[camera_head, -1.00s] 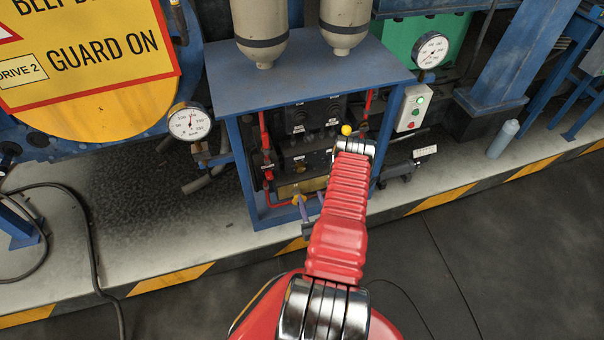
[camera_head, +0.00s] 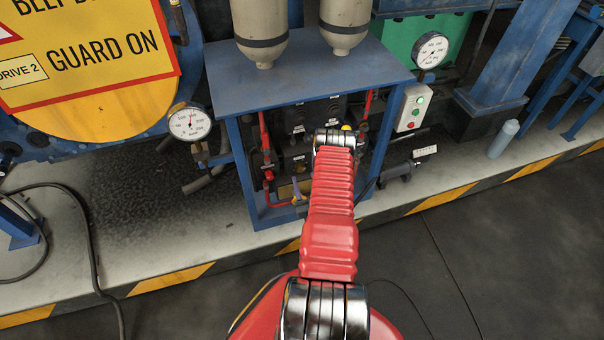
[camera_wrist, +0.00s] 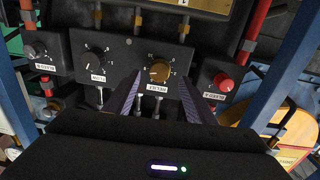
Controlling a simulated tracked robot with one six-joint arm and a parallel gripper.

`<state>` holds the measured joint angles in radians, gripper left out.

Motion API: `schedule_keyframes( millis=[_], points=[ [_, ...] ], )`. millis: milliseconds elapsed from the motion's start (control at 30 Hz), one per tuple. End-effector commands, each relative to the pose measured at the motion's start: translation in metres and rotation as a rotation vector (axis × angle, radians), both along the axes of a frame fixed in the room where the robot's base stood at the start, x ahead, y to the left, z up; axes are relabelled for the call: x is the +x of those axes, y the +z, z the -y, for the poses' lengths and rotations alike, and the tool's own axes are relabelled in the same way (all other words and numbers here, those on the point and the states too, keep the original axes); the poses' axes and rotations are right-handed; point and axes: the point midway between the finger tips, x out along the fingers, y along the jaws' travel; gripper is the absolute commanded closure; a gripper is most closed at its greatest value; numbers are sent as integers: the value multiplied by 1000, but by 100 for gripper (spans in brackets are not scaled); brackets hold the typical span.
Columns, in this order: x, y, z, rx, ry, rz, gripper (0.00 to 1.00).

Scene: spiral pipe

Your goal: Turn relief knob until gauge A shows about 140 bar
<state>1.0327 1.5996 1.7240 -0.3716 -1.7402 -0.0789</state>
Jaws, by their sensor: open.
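The brass relief knob (camera_wrist: 160,70) sits on the dark panel in the wrist view, with a label below it. My gripper (camera_wrist: 159,82) is open, its two fingers to either side of and in front of the knob; I cannot tell whether they touch it. In the head view my red arm hides most of the gripper and the knob. Another gauge (camera_head: 431,51) stands at the upper right. I cannot read which one is gauge A.
Small metal levers stand below. The blue cabinet (camera_head: 310,62) frames the panel; red pipes run at both sides.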

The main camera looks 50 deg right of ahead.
Motion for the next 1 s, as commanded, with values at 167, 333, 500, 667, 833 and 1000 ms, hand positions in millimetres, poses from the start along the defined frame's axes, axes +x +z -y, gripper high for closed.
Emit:
schedule_keyframes(
  millis=[167, 333, 500, 667, 833, 1000],
  points=[
    [21, 1, 16, -2, 1, 2, 50],
    [32, 0, 25, -1, 0, 0, 50],
    [34, 0, 27, 0, -1, 0, 50],
    [34, 0, 27, 0, 0, 0, 50],
    [34, 0, 27, 0, 0, 0, 61],
    [34, 0, 27, 0, 0, 0, 73]
  ],
)
